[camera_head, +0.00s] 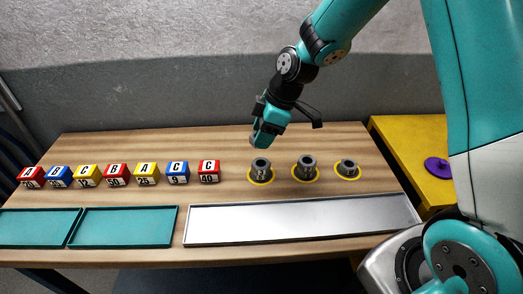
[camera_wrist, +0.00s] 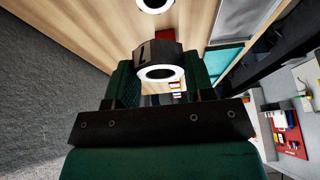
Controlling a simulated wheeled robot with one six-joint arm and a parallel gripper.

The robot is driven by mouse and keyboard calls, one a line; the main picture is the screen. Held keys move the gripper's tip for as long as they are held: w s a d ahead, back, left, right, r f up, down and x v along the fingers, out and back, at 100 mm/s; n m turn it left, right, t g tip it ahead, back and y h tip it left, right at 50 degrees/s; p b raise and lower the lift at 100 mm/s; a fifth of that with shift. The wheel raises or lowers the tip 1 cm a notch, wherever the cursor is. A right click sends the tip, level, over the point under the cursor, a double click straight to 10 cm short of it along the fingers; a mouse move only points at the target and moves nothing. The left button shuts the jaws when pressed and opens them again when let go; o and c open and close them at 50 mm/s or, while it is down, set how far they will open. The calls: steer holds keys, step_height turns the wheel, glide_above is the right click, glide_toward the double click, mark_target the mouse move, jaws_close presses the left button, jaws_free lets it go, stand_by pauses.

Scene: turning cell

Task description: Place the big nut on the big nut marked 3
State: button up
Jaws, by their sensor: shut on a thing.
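My gripper (camera_head: 266,134) is above the table, behind and above the left one of three standing nuts. In the wrist view my gripper (camera_wrist: 160,80) is shut on a dark nut (camera_wrist: 144,54) with a pale ring-shaped end and a white mark that I cannot read for sure. Three grey nuts stand on yellow discs: a left nut (camera_head: 261,167), a middle nut (camera_head: 305,166) and a smaller-looking right nut (camera_head: 347,167). Their marks are too small to read, so I cannot tell which is marked 3. The held nut is apart from them.
A row of red, blue and yellow lettered blocks (camera_head: 117,174) stands on the left of the table (camera_head: 225,140). Teal trays (camera_head: 123,243) and a long metal tray (camera_head: 300,237) lie along the front. A yellow table (camera_head: 400,150) with a purple disc (camera_head: 437,167) is at right.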

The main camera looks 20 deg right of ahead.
mark_target(257, 163)
steer(key=shift+f+p, duration=0.4)
steer(key=shift+f, duration=2.95)
steer(key=shift+f, duration=0.1)
steer(key=o, duration=1)
steer(key=shift+o, duration=0.2)
